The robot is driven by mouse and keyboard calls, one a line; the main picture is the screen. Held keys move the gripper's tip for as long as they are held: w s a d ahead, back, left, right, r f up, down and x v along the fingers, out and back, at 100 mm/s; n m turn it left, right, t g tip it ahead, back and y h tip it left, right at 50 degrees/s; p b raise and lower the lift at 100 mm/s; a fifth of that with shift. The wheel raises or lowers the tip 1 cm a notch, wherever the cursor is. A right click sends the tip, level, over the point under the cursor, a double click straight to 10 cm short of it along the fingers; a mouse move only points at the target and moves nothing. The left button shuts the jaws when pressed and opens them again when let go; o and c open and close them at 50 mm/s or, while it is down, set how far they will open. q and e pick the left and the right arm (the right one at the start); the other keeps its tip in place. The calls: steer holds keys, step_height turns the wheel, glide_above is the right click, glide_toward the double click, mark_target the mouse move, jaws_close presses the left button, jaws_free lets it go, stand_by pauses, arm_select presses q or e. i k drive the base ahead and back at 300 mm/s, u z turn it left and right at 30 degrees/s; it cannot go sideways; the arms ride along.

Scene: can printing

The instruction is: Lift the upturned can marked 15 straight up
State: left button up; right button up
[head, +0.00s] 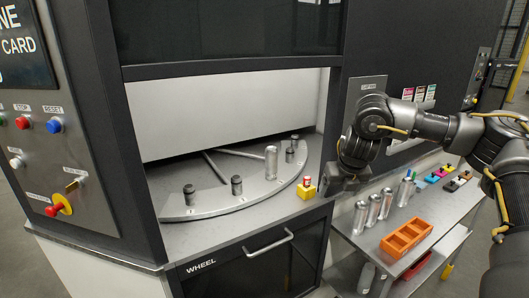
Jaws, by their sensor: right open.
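A silver can (271,162) stands upright on the grey wheel (225,203) inside the machine opening. It appears to sit over one of the wheel's posts. No number can be read on it, so I cannot tell if it is marked 15. More silver cans, including one at the near left (360,217), stand on the side table. My right gripper (338,188) is open at the right edge of the opening, apart from the wheel can and above the side table's far-left corner. Its fingers are dark and partly hard to make out. My left gripper is not in view.
Dark posts (237,186) stand bare along the wheel's rim. A yellow box with a red button (306,189) is on the ledge beside my right gripper. An orange tray (407,237) and coloured blocks (433,177) lie on the side table (370,240). The machine frame borders the opening.

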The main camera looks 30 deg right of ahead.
mark_target(271, 151)
steer(key=i, duration=1.35)
